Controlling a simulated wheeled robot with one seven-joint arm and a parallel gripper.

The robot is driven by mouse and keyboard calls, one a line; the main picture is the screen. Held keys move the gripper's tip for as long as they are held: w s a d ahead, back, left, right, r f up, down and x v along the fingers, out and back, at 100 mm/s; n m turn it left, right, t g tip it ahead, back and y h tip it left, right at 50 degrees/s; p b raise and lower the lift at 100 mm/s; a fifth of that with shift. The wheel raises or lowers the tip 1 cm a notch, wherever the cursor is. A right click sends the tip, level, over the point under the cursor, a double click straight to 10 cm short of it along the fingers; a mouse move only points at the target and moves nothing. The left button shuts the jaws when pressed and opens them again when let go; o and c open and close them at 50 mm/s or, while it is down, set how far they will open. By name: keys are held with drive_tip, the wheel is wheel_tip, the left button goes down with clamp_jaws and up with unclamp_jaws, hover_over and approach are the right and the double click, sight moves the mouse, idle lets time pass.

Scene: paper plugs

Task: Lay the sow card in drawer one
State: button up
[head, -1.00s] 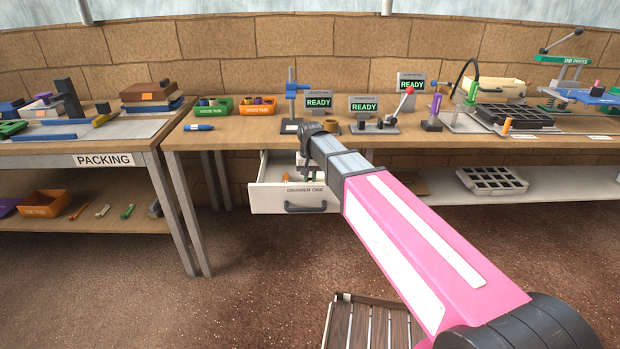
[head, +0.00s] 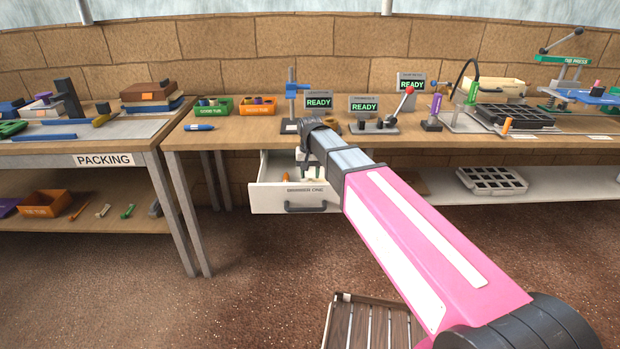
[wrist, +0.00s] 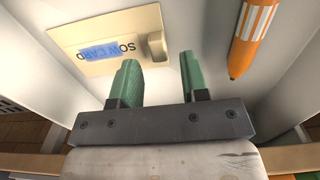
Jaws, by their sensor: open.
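The sow card (wrist: 85,58) is a tan plate with a blue patch, lettering that reads upside down, and a raised tan tab. It lies flat on the pale floor of drawer one, close to a side wall in the wrist view. Drawer one (head: 265,200) stands pulled out under the bench in the head view. My gripper (wrist: 158,72) is open, with its two green fingers apart over the drawer and the card's tab just beyond the gap between them. Nothing is clamped between the fingers. In the head view my arm hides part of the drawer's inside.
An orange pen-like item (wrist: 252,35) lies in the drawer to the right of the fingers. The bench top (head: 240,138) is above and behind the drawer, with a blue-topped stand (head: 291,95) near my wrist. A slatted wooden platform (head: 365,325) is on the floor.

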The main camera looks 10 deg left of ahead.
wheel_tip(320, 180, up, 10)
idle(0.5)
